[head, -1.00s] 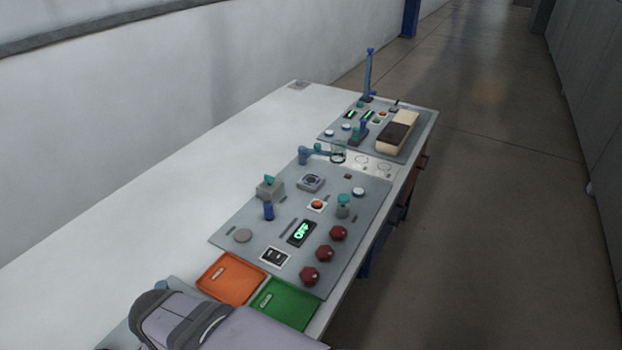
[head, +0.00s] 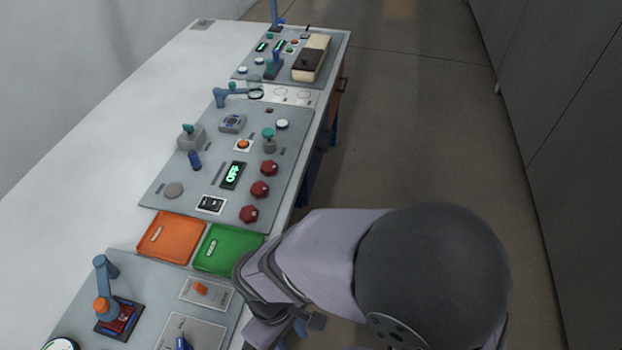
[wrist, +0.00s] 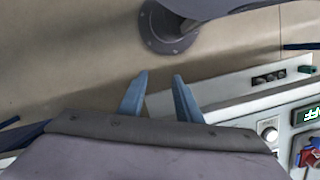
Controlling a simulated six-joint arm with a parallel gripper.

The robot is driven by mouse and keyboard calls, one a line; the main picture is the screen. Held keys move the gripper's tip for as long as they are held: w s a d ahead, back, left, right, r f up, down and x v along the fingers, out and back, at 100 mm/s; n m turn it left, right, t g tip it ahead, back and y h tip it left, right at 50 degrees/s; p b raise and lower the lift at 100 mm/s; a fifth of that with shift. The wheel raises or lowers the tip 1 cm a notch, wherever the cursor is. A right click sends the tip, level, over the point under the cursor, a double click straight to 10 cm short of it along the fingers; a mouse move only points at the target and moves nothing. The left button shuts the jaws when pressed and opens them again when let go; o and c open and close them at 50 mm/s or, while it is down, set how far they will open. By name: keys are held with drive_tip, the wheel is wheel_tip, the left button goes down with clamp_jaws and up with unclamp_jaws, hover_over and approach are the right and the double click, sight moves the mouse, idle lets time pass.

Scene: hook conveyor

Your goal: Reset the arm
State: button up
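My gripper (head: 308,326) is low in the head view, beside the table's right edge and below the green tray (head: 229,250). In the wrist view its two blue fingers (wrist: 158,98) stand apart with nothing between them. Past the fingers are the floor and a round grey part that looks like my own base. My forearm and a dark rounded joint fill the lower right of the head view.
A long white table (head: 105,130) bears grey panels with knobs and switches. An orange tray (head: 172,237) lies left of the green one. A blue lever (head: 104,285) stands on the near panel. The floor right of the table is clear.

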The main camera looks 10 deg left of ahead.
drive_tip(key=w+d+r+m, duration=0.2)
drive_tip(key=w+d+m, duration=0.2)
drive_tip(key=d, duration=0.4)
drive_tip(key=w+d+r+m+y, duration=0.1)
drive_tip(key=w+d+r+m, duration=0.1)
drive_tip(key=d+m, duration=0.3)
drive_tip(key=w+d+r+m+y, duration=0.1)
drive_tip(key=w+d+m, duration=0.3)
drive_tip(key=d, duration=0.7)
drive_tip(key=shift+w+r+t, duration=0.4)
drive_tip(key=shift+w+r, duration=0.15)
drive_tip(key=shift+w, duration=0.25)
